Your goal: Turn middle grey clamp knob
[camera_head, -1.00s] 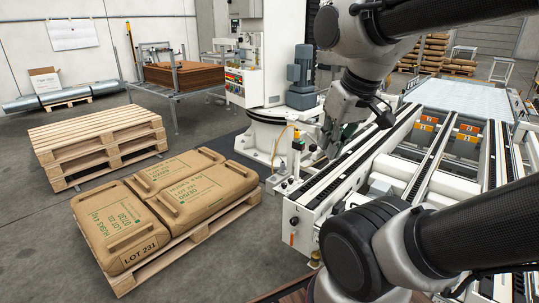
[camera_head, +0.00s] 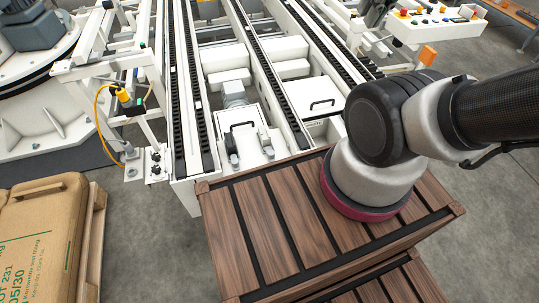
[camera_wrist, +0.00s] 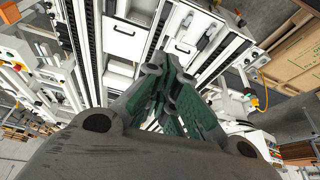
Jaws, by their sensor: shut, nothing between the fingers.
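In the head view a white metal bracket (camera_head: 135,170) stands at the left front corner of the conveyor, with several small dark knobs (camera_head: 155,169) on its face. They are small, and I cannot tell whether one is the middle grey clamp knob. My gripper (camera_wrist: 172,80) shows in the wrist view, with grey links and dark green pads close together. It is shut and empty, apart from the bracket. My gripper is outside the head view, where only my arm shows at the right.
Conveyor rails (camera_head: 178,90) run away from me. A yellow cable (camera_head: 100,115) hangs beside the bracket. A brown slatted platform (camera_head: 285,215) is in front. A brown sack (camera_head: 40,235) lies on a pallet at lower left. Grey floor is free between sack and conveyor.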

